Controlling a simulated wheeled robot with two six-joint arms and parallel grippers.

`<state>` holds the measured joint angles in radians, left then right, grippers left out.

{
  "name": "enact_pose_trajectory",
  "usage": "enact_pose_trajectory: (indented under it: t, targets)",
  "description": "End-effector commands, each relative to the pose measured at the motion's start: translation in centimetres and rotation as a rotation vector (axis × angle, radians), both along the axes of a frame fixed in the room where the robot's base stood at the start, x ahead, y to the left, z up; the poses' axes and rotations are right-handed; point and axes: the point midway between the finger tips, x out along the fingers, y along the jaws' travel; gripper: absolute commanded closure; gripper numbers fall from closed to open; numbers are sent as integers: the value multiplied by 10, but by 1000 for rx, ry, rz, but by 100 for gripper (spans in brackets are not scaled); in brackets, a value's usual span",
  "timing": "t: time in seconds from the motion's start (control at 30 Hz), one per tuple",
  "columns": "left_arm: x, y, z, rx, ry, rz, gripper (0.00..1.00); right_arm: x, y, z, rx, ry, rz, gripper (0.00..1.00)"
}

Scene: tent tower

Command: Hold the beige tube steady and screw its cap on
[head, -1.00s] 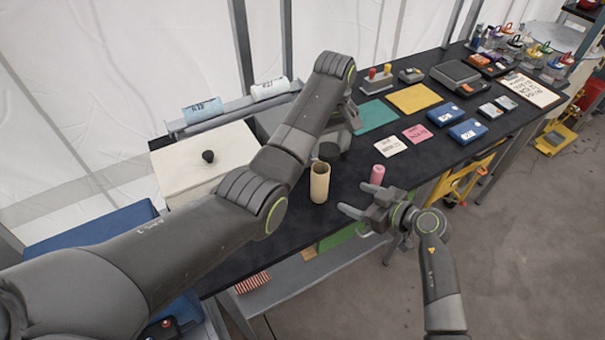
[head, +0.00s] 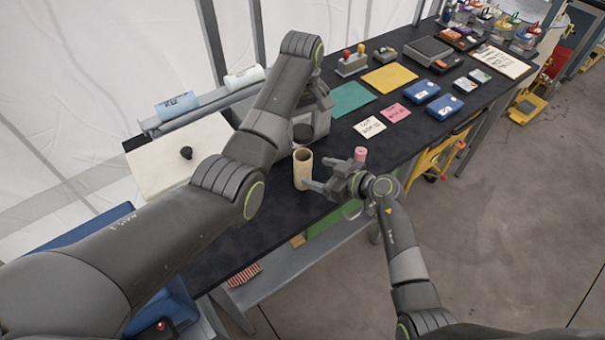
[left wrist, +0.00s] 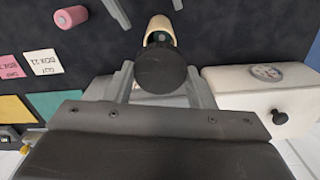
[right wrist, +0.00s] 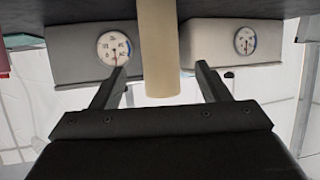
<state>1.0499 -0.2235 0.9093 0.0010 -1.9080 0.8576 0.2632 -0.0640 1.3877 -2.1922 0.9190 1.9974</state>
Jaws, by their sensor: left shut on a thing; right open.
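The beige tube (head: 303,172) stands upright on the black table, its open top facing up. My left gripper (left wrist: 163,82) is shut on the round black cap (left wrist: 163,71). In the right wrist view the tube (right wrist: 157,60) stands in the gap between the open fingers, clear of both.
A pink cylinder (head: 360,154) stands close behind the right gripper. A cream box with a black knob (head: 165,160) lies to the left. Cards, a green mat (head: 350,98), a yellow mat (head: 389,78) and blue boxes (head: 444,107) lie farther along the table.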

Motion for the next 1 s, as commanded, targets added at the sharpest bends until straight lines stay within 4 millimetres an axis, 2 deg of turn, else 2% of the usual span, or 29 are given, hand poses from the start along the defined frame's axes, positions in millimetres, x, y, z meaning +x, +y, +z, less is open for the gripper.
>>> enact_pose_trajectory:
  t: [0.2, 0.43, 0.97, 1.0]
  targets:
    - [0, 0, 0, 0, 0, 0, 72, 19, 25, -12, 2, 2, 1, 31]
    - [0, 0, 0, 0, 0, 0, 72, 34, 42, -22, 2, 1, 1, 31]
    - [0, 0, 0, 0, 0, 0, 72, 40, 50, -26, 0, 0, 0, 31]
    - [0, 0, 0, 0, 0, 0, 72, 40, 50, -26, 0, 0, 0, 33]
